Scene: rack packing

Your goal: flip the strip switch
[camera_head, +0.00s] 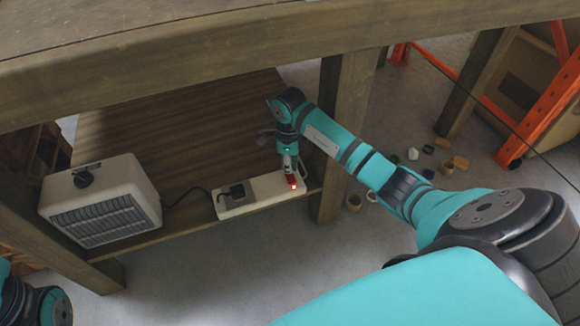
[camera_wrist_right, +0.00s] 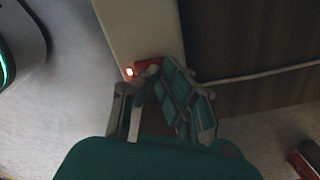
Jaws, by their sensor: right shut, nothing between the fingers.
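The white power strip (camera_head: 250,199) lies on the wooden shelf under the bench in the head view, with a black plug in its left end. Its red switch (camera_head: 291,180) is at the right end, beside a bright red light. My right gripper (camera_head: 291,172) is shut and points down with its fingertips at the switch. In the right wrist view, the strip (camera_wrist_right: 135,30) runs up the picture and the red switch (camera_wrist_right: 148,64) is partly hidden by the fingers (camera_wrist_right: 152,80). I cannot tell whether they touch. My left gripper is not in view.
A white heater (camera_head: 100,200) stands on the shelf at the left, its black cord running to the strip. The bench top beam (camera_head: 200,55) spans above and a post (camera_head: 345,110) stands right of my right gripper. Small items are scattered on the floor beyond.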

